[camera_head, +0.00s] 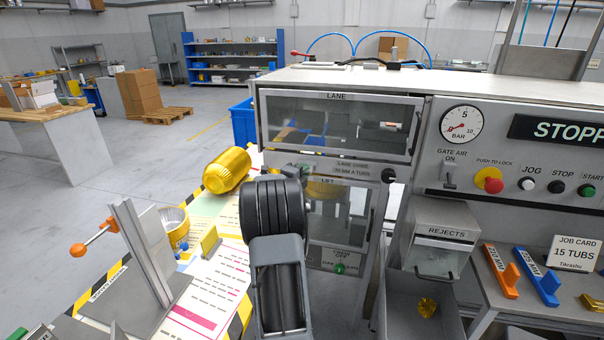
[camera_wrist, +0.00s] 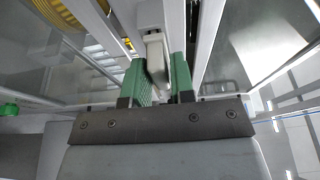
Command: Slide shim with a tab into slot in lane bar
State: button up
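Two coloured shims with upright tabs lie on the right-hand shelf in the head view: an orange one (camera_head: 500,272) and a blue one (camera_head: 537,275). A brass-coloured piece (camera_head: 592,302) lies at that shelf's right edge. The lane window (camera_head: 338,125) is closed; I cannot make out the lane bar's slot behind it. My gripper shows in the wrist view (camera_wrist: 161,82), its green fingers apart with a pale grey bar-like part (camera_wrist: 155,50) between them. I cannot tell whether they press on it. In the head view my arm hides the gripper. I see no shim in the fingers.
The press front carries a gauge (camera_head: 461,125), a red push button (camera_head: 494,180) and a rejects bin (camera_head: 420,300). A yellow ribbed cylinder (camera_head: 227,170) and a yellow tabbed piece (camera_head: 210,243) are on the printed sheet at left. A metal post with an orange knob (camera_head: 78,250) stands nearby.

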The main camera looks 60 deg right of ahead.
jog(key=o, duration=0.3)
jog(key=a, duration=1.4)
jog(key=shift+s+b, duration=0.1)
jog(key=shift+b, duration=0.25)
jog(key=shift+d, duration=0.1)
